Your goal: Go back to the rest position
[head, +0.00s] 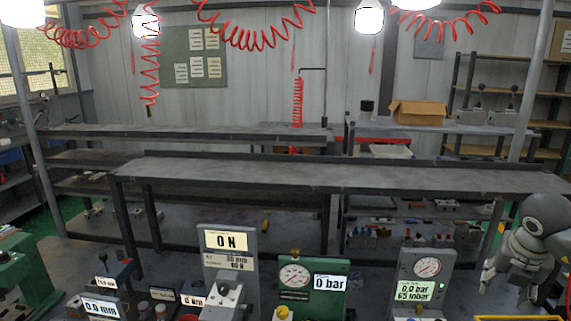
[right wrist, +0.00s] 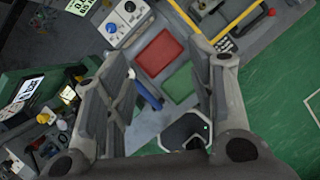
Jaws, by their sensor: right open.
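My right gripper (head: 508,275) is at the far right of the head view, beside the grey gauge block (head: 424,280) that reads 0.0 bar. In the right wrist view my right gripper (right wrist: 158,58) has its two fingers spread wide apart, with nothing held between them. Below and beyond the fingers lie a red pad (right wrist: 158,53) and a green pad (right wrist: 179,83) on a grey surface. My left gripper is not in view.
A green gauge block (head: 313,285) and a grey block reading 0 N (head: 229,265) stand along the front. A long bare bench (head: 330,174) runs behind them. A cardboard box (head: 418,112) sits at the back right. Red coiled hoses (head: 298,100) hang overhead.

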